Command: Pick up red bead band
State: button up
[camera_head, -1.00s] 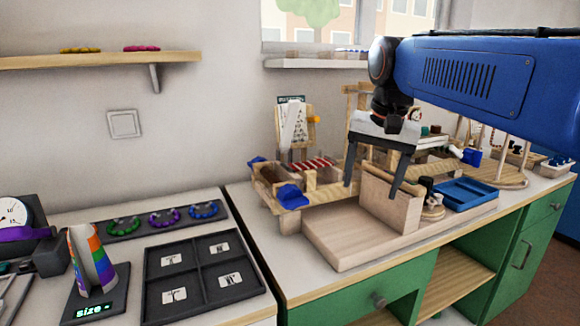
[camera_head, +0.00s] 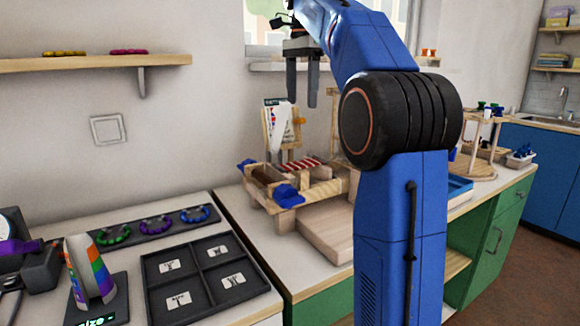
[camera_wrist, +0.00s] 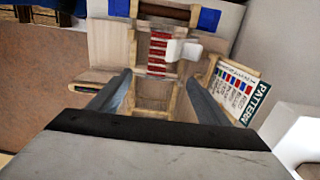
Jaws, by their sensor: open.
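A red-and-pale striped piece (camera_head: 305,164) lies in the wooden frame (camera_head: 262,200) on the counter. It also shows in the wrist view (camera_wrist: 157,55), as a row of red bars between wooden rails. I take it for the red bead band, but single beads are too small to tell. My gripper (camera_head: 301,98) is open and empty, raised above and behind the frame, near the wall. In the wrist view its two fingers (camera_wrist: 156,88) stand apart, either side of the frame's near end. A white part covers some of the bars' right side there.
A pattern card (camera_head: 279,120) stands behind the frame; it also shows in the wrist view (camera_wrist: 238,90). Green, purple and blue bead rings lie on a dark strip (camera_head: 185,229). A dark four-part tray (camera_head: 210,265) is in front. My arm hides the counter's right part.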

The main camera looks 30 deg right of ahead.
send_over(303, 163)
jog(key=f, duration=1.2)
jog(key=shift+w+a, duration=0.25)
jog(key=shift+a, duration=0.05)
jog(key=shift+s+d+f, duration=0.1)
jog(key=shift+s+f, duration=0.05)
jog(key=shift+f, duration=1.2)
jog(key=shift+s+d+f, duration=0.1)
jog(key=shift+f, duration=1.2)
jog(key=c, duration=1.1)
